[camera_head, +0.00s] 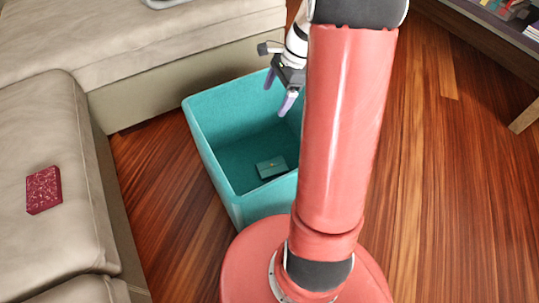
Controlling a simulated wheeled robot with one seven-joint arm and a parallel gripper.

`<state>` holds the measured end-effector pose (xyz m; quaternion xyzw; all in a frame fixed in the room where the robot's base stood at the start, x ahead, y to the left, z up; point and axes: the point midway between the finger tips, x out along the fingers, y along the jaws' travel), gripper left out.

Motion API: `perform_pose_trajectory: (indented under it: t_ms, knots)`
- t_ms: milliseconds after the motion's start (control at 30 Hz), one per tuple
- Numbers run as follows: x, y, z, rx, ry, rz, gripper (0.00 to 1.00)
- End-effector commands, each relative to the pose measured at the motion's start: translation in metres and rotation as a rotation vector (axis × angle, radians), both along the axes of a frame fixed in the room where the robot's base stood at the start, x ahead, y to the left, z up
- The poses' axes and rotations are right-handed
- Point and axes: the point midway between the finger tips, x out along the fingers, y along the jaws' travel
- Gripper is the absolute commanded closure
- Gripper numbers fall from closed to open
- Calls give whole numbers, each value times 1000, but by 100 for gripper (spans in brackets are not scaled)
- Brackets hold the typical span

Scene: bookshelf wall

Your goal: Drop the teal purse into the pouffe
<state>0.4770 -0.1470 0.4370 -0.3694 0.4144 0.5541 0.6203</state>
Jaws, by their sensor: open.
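The pouffe (206,150) is a teal, open-topped box on the wooden floor, partly hidden on its right by my red arm. The teal purse (271,167), a small flat block-like thing, lies on the bottom inside the pouffe, near its front right. My gripper (279,92) is above the pouffe's back part, pointing down, with its two purple fingers apart and nothing between them. It is clear of the purse.
A beige sofa (180,45) runs along the left and back, close to the pouffe. A dark red sparkly box-like thing (44,190) lies on its left seat. A shelf (490,38) stands at upper right. Wooden floor (440,200) is free on the right.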

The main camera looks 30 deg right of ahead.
Motion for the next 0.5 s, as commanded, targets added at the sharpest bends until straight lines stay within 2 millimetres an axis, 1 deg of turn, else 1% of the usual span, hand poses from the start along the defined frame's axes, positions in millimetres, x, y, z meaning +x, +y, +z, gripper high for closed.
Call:
perform_pose_trajectory:
  t_ms: [300, 400, 500]
  knots:
    - [-2, -19, 48, -2, -3, -1, 10]
    - [-2, -24, 60, -2, -2, 0, 10]
    - [-3, -28, 68, -2, -2, 0, 10]
